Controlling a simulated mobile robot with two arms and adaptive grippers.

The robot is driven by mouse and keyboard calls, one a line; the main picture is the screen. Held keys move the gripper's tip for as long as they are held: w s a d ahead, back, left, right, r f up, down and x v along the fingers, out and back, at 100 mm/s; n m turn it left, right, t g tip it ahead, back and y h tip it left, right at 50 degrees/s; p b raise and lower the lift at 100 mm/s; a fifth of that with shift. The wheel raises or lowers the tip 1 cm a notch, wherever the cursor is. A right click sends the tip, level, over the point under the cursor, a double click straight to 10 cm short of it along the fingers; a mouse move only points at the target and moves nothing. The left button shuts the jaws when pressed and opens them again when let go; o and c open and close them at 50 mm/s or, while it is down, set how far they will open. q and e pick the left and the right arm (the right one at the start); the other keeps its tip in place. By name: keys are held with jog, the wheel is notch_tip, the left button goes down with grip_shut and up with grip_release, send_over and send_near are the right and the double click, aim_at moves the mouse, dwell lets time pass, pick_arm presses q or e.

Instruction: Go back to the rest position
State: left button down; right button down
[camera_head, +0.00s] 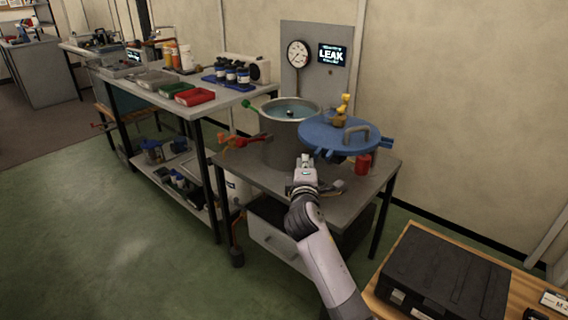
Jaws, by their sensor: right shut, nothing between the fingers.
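My right gripper (306,163) is shut and empty. It is raised in front of the grey cylinder pot (283,148), whose top is open and shows bluish liquid inside. To its right is the blue round lid (338,137) with a grey handle and a yellow valve (342,108) on top. The lid is beside the pot, not closed over it; what supports it is partly hidden. My right arm comes in from the lower right. My left gripper does not show in this view.
The pot stands on a grey table (345,208). A gauge (298,54) and a screen reading LEAK (332,54) are behind it. A workbench (150,92) with trays and bottles is to the left. A black case (445,277) lies at the lower right. Green floor is clear at the left.

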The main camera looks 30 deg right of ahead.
jog(key=v, duration=0.9)
jog(key=shift+s+a, duration=0.2)
jog(key=shift+s, duration=0.15)
